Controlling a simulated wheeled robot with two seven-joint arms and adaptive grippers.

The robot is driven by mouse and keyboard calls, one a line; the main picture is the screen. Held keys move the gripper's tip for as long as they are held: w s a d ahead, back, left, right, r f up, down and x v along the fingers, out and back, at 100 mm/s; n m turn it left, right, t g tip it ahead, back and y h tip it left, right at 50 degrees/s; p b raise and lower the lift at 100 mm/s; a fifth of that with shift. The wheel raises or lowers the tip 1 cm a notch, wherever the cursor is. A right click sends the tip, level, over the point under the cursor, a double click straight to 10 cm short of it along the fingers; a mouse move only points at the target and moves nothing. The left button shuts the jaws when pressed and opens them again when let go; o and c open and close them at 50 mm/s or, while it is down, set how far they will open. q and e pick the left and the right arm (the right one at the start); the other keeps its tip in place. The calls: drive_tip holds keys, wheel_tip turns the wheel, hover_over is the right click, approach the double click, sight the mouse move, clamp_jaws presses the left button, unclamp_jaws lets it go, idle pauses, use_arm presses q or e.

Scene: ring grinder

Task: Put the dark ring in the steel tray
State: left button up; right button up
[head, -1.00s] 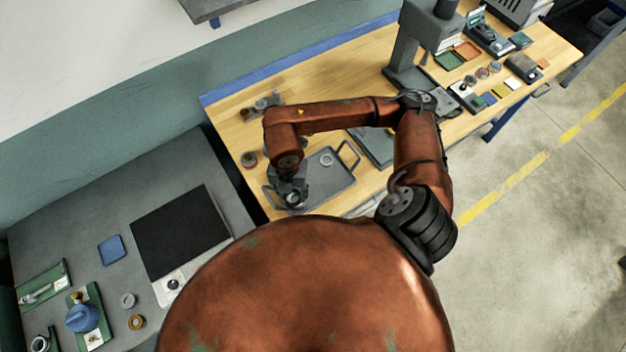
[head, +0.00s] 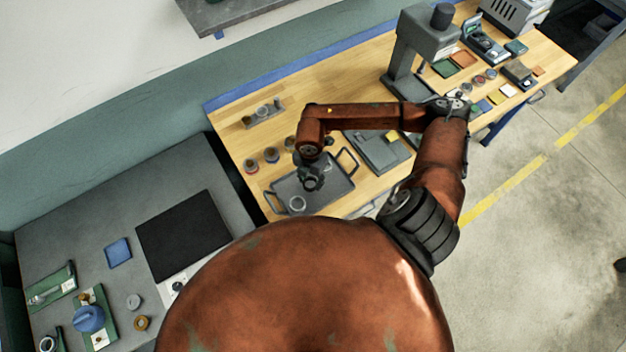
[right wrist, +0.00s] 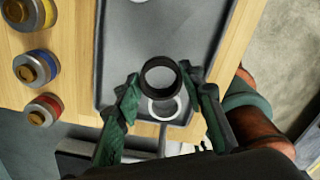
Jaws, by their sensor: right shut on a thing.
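The dark ring (right wrist: 161,77) shows in the right wrist view between the fingertips of my right gripper (right wrist: 160,82). The gripper is shut on it. In the head view my right gripper (head: 311,180) is over the middle of the grey steel tray (head: 335,192), which also shows in the right wrist view (right wrist: 120,60). The ring appears to be above the tray floor; the exact gap cannot be told. A pale ring (head: 297,203) lies in the tray near its left end, partly behind the dark ring in the wrist view (right wrist: 163,108). My left gripper is not in view.
Several banded spools, one of them red (right wrist: 44,110), stand left of the tray. A small fixture (head: 263,113) is behind them. A grey flat case (head: 378,150) and a grey press (head: 415,55) stand to the right. Another pale ring edge (right wrist: 140,1) shows in the tray.

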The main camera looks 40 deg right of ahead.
sight(313, 183)
drive_tip(key=shift+w+d+f, duration=0.25)
drive_tip(key=shift+d+f, duration=0.15)
drive_tip(key=shift+f, duration=0.15)
drive_tip(key=shift+w+d+f, duration=0.2)
drive_tip(key=shift+d+f, duration=0.2)
drive_tip(key=shift+f, duration=0.1)
wheel_tip(313, 183, down, 3)
drive_tip(key=shift+r+p, duration=0.1)
drive_tip(key=shift+p, duration=0.75)
drive_tip(key=shift+f, duration=0.3)
drive_tip(key=shift+f, duration=0.2)
drive_tip(key=o, duration=1.2)
drive_tip(key=shift+r, duration=0.1)
